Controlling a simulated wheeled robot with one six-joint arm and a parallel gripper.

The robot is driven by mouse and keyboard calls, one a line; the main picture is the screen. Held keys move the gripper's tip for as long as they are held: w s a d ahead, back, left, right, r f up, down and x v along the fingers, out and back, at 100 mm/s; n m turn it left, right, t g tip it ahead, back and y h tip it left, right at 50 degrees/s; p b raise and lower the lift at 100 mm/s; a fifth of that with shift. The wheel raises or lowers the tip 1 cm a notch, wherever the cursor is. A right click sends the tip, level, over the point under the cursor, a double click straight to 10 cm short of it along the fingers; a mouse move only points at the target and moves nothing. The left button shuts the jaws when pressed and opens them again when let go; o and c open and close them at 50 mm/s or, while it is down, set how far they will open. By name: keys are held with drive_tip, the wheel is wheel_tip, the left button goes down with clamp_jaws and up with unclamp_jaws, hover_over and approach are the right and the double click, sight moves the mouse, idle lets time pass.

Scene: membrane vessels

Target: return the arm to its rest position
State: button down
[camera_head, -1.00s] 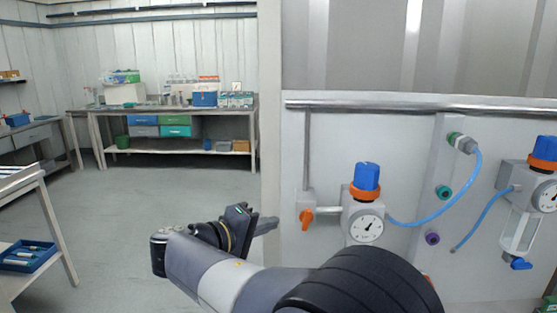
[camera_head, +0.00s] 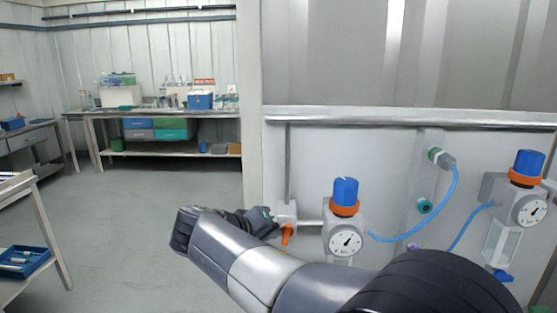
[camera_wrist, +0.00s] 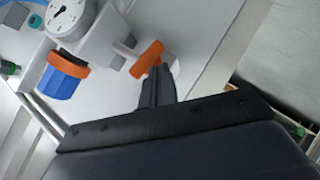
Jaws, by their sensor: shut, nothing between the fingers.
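My gripper shows in the wrist view (camera_wrist: 157,85) with its fingers together and nothing between them. In that view its tips overlap the lower end of the orange valve handle (camera_wrist: 147,60); I cannot tell whether they touch. In the head view my gripper (camera_head: 268,218) is mostly hidden behind my own wrist, just left of the orange valve handle (camera_head: 287,234). My arm reaches from the lower right toward the middle of the picture.
Right of the handle is a regulator with a blue knob (camera_head: 345,192) and a gauge (camera_head: 345,241). A blue hose (camera_head: 420,231) runs to a wall port. A second regulator (camera_head: 528,208) hangs at the right. Open floor (camera_head: 120,230) lies left, with a workbench (camera_head: 160,112) behind.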

drive_tip(key=r+m+y+p, duration=0.1)
drive_tip(key=y, duration=0.1)
drive_tip(key=d+m+y+p, duration=0.1)
drive_tip(key=y, duration=0.1)
drive_tip(key=shift+d+r+g+p, duration=0.15)
drive_tip(key=shift+r+g+p, duration=0.15)
drive_tip(key=shift+r+p, duration=0.1)
drive_tip(key=shift+d+m+y+p, duration=0.2)
drive_tip(key=shift+m+y+p, duration=0.3)
drive_tip(key=shift+y+p, duration=0.1)
drive_tip(key=shift+y, duration=0.3)
drive_tip(key=shift+f, duration=0.1)
